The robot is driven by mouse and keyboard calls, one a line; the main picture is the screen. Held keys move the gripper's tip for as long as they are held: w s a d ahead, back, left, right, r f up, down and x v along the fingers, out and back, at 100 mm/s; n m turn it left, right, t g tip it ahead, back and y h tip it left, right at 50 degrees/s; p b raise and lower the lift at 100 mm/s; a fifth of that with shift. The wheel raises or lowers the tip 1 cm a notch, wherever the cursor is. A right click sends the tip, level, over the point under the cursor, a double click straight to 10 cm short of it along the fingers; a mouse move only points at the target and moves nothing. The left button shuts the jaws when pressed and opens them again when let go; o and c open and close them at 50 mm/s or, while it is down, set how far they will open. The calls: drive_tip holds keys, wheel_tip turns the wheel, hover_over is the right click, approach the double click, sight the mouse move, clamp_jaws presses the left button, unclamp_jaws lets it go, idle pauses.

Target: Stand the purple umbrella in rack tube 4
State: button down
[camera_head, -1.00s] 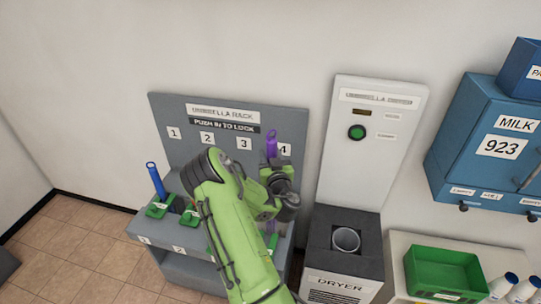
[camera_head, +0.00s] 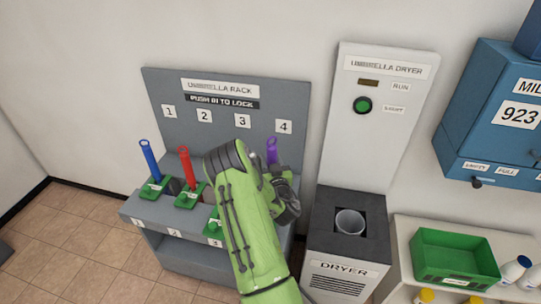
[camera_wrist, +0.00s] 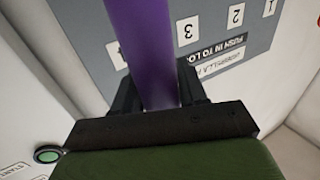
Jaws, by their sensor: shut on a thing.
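The purple umbrella (camera_head: 272,150) stands about upright at the right end of the umbrella rack (camera_head: 160,100), just below the number 4 label (camera_head: 284,127). My gripper (camera_wrist: 158,100) is shut on it, as the wrist view shows, with the purple shaft (camera_wrist: 150,45) between the fingers. In the head view my arm and gripper (camera_head: 280,185) hide the umbrella's lower part and the tube 4 opening. I cannot tell whether its lower end is inside the tube.
A blue umbrella (camera_head: 150,160) and a red umbrella (camera_head: 187,166) stand in tubes 1 and 2 to the left. The umbrella dryer (camera_head: 350,250) with an open cup stands close on the right. Further right are a green bin (camera_head: 452,258) and a blue mailbox (camera_head: 495,110).

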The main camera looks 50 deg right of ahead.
drive_tip(key=shift+f, duration=3.1)
